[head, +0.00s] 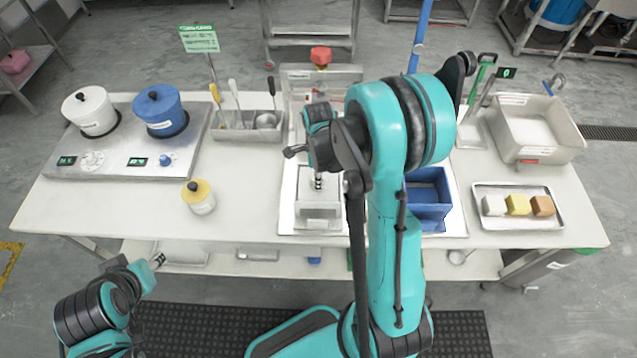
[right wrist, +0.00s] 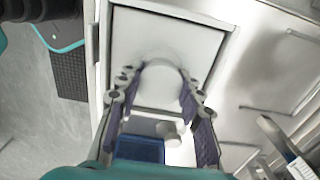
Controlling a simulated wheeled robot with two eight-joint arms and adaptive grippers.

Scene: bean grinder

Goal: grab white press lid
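The white press (head: 318,206) is a pale square block on the tray at the table's middle, with a short dark-and-white striped post above it. In the right wrist view a pale square top (right wrist: 125,40) lies ahead, with a rounded white piece (right wrist: 165,78), apparently the press lid, between the fingers. My right gripper (right wrist: 167,84) has its fingers spread on either side of this piece; contact is not clear. In the head view my right arm hides much of this gripper. My left gripper (head: 158,261) is low at the table's front left, apart from everything; its finger opening is too small to read.
A blue bin (head: 430,200) stands right of the press, partly behind my right arm. A stove with white and blue pots (head: 160,112), a yellow-lidded jar (head: 199,197) and a utensil box (head: 245,128) are on the left. A tray of coloured blocks (head: 540,221) is on the right.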

